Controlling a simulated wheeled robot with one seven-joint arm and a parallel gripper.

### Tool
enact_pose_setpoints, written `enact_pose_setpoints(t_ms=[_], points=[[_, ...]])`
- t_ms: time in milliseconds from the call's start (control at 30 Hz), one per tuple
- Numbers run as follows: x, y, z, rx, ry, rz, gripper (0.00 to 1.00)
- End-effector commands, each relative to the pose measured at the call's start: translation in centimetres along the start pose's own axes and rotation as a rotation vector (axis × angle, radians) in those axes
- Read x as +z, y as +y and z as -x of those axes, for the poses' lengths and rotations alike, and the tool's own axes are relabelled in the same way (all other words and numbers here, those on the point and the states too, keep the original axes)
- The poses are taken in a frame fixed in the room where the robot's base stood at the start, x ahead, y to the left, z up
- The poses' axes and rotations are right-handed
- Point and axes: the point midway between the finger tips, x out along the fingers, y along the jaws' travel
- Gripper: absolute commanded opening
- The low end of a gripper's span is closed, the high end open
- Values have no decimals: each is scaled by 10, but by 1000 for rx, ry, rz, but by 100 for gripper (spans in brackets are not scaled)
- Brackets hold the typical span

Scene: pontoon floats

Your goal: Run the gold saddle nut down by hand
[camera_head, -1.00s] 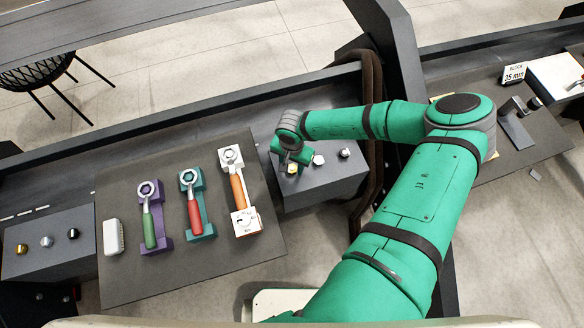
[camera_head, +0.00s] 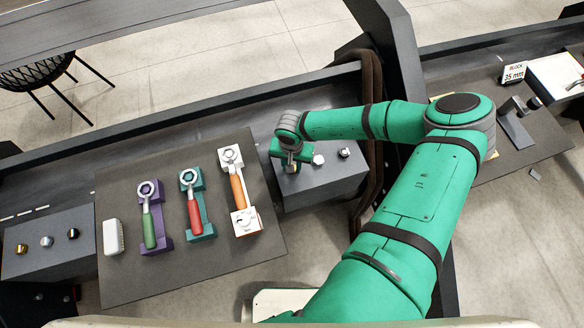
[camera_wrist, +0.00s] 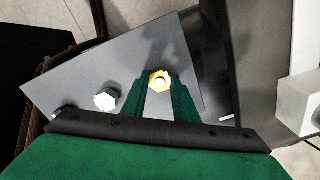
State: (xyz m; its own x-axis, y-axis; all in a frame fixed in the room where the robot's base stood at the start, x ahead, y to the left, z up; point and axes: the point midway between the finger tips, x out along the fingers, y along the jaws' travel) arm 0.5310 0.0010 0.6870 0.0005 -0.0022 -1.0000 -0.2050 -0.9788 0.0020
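The gold saddle nut (camera_wrist: 159,80) sits on a grey block (camera_wrist: 75,80), with a pale stud end showing in its middle. In the head view the block (camera_head: 325,185) stands right of the tool mat, and my gripper (camera_head: 291,165) mostly hides the nut. In the wrist view the two green fingers of my gripper (camera_wrist: 160,88) point at the block with the nut between their tips. The fingertips are at or very near the nut's sides; whether they press on it I cannot tell.
On the same block are a silver nut (camera_head: 318,160) and a black nut (camera_head: 344,153). Another block (camera_head: 50,262) with similar nuts stands far left. Dark hoses (camera_head: 371,120) hang behind.

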Motion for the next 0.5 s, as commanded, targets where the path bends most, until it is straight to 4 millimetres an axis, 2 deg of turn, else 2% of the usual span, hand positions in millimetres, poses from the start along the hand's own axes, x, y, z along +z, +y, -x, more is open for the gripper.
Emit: enact_pose_setpoints(t_ms=[167,500], points=[[1,1,0,-3,-2,-36,7],[2,2,-1,0,-6,-426,7]])
